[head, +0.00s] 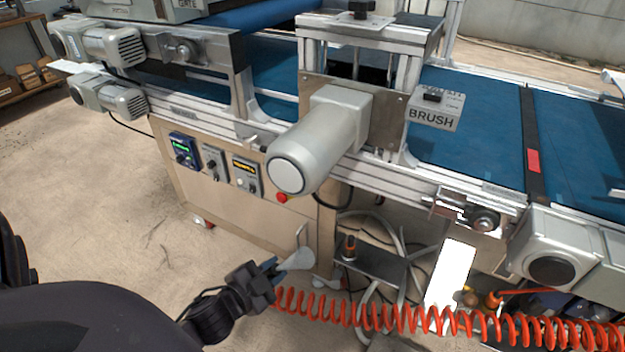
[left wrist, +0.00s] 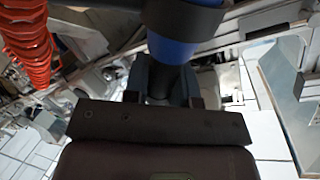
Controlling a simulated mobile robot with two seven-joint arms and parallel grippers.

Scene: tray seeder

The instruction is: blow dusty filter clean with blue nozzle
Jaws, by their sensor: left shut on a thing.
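My left gripper (head: 266,277) is low in front of the machine's cabinet, shut on the blue nozzle (head: 269,266). Only a little blue shows there, beside a pale grey piece (head: 297,261) whose link to it I cannot make out. In the left wrist view the blue nozzle (left wrist: 177,45) stands between the fingers, with a dark part above it. A coiled red-orange hose (head: 400,319) runs right from the gripper; it also shows in the left wrist view (left wrist: 28,42). I cannot surely pick out the dusty filter. My right gripper is not in view.
The seeder's frame with blue belt (head: 460,130), a grey motor (head: 325,135) and a BRUSH sign (head: 434,110) stands ahead. Below are a small dark shelf (head: 375,268), pale tubes and a bright white panel (head: 450,282). Open floor (head: 110,210) lies left.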

